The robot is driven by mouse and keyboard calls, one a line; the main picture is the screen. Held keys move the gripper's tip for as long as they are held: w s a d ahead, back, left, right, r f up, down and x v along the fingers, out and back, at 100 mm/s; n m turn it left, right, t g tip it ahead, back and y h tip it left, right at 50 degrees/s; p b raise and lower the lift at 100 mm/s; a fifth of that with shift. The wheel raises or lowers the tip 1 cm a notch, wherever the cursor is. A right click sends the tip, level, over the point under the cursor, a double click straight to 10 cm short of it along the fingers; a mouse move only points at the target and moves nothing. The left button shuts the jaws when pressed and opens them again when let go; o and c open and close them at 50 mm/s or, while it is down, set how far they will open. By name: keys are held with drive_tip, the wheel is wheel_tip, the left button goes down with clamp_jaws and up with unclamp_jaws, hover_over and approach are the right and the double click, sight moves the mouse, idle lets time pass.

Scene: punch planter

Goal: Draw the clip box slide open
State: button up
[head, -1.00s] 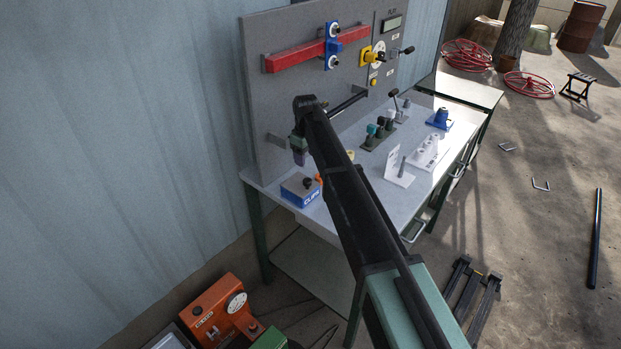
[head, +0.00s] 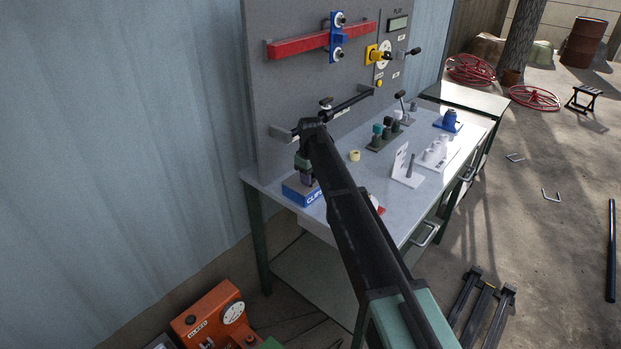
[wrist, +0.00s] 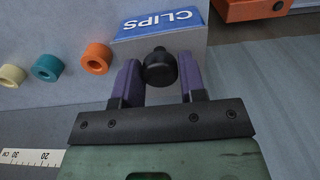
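The clip box (head: 298,192) is a blue and grey box labelled CLIPS at the near left corner of the bench. In the wrist view its blue label (wrist: 160,22) is at the top, with a black round knob (wrist: 160,68) below it. My gripper (wrist: 160,80) is open, with one purple finger on each side of the knob. In the head view my gripper (head: 305,176) is down at the box, and my arm hides the knob and part of the box.
Orange (wrist: 95,57), teal (wrist: 47,68) and yellow (wrist: 11,75) rings lie left of the box in the wrist view. A ruler (wrist: 30,158) lies lower left. The grey upright panel (head: 283,95) stands behind the bench (head: 400,205). A white stand (head: 403,170) is further right.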

clamp_jaws()
drive_tip(key=s+d, duration=0.1)
drive_tip(key=d, duration=0.1)
drive_tip(key=s+d, duration=0.4)
drive_tip(key=d, duration=0.1)
drive_tip(key=shift+s+d, duration=0.1)
drive_tip(key=shift+s, duration=0.1)
drive_tip(key=shift+o, duration=2.3)
unclamp_jaws()
drive_tip(key=shift+d, duration=0.15)
wheel_tip(320, 180, up, 11)
drive_tip(key=p, duration=1)
drive_tip(key=shift+f+p, duration=0.1)
drive_tip(key=shift+p, duration=0.3)
